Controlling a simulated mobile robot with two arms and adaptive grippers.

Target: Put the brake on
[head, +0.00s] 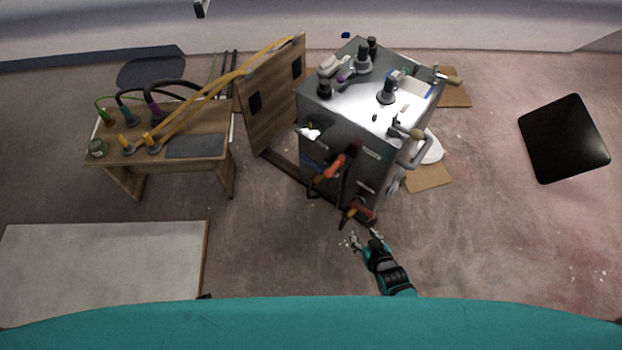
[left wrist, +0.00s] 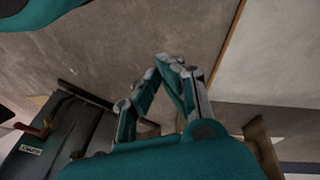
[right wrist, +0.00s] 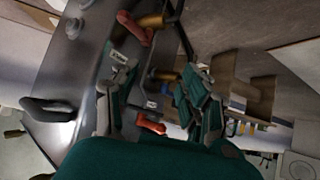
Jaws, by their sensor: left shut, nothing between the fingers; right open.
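A grey metal cabinet (head: 345,125) stands in the middle of the head view. On its front is a red-orange lever (head: 335,167). A second red lever (head: 363,210) with a tan part sits low near the floor; I cannot tell which one is the brake. My right gripper (head: 365,237) is open and empty, just in front of the lower lever. The right wrist view shows a red lever (right wrist: 134,28) at the top and another red part (right wrist: 150,125) between the open fingers, farther off. My left gripper (left wrist: 168,64) is shut and empty, away from the cabinet and outside the head view.
A wooden bench (head: 165,160) with cables stands left of the cabinet, and a wooden panel (head: 272,95) leans between them. A pale board (head: 100,265) lies front left. A black panel (head: 564,139) lies at right. The floor to the right front is clear.

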